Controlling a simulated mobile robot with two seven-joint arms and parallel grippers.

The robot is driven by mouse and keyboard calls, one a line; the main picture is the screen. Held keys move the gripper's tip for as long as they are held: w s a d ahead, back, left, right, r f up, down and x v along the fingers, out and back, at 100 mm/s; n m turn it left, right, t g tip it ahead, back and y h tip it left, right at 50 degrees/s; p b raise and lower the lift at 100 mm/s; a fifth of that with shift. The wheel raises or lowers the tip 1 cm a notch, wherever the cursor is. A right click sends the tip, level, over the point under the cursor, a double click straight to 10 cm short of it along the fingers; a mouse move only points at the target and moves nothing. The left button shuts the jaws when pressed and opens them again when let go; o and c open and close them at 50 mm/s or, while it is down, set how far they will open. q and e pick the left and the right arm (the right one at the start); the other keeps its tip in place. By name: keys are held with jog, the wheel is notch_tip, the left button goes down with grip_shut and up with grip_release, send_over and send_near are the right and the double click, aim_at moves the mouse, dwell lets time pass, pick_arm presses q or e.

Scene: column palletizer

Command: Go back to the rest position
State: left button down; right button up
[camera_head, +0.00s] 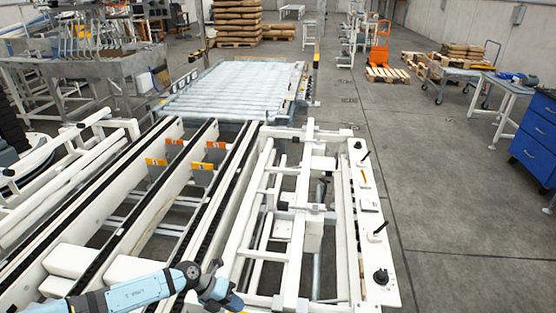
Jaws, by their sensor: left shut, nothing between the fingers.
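My left arm comes in at the bottom left, light blue with a dark joint. It ends in my left gripper (228,297), low in the picture over the front of the white conveyor frame (235,205). The gripper is small and partly hidden by its own wrist; it is shut with nothing held. My right gripper is not in view.
Dark chain tracks (190,190) run ahead to a roller conveyor (235,88). A white control panel (372,230) with knobs stands at the frame's right side. A blue drawer cabinet (535,140) is at the far right. Open grey floor (440,190) lies between them.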

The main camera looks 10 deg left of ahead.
pick_arm(q)
jog(key=s+d+r+n+t+h, duration=0.3)
jog(key=s+d+r+n+t, duration=0.15)
jog(key=d+n, duration=0.2)
jog(key=s+d+r+n+t+h, duration=0.2)
jog(key=s+d+r+n+t, duration=0.1)
jog(key=d+n+t, duration=0.4)
jog(key=s+a+f+n+y, duration=0.2)
jog(key=s+a+n+y, duration=0.3)
jog(key=n, duration=0.5)
jog(key=s+a+f+n+y, duration=0.3)
jog(key=s+a+n+y, duration=0.3)
jog(key=s+a+n, duration=0.2)
jog(key=a+n, duration=0.2)
jog(key=a, duration=0.1)
jog(key=shift+s+f, duration=0.3)
jog(key=shift+s, duration=0.05)
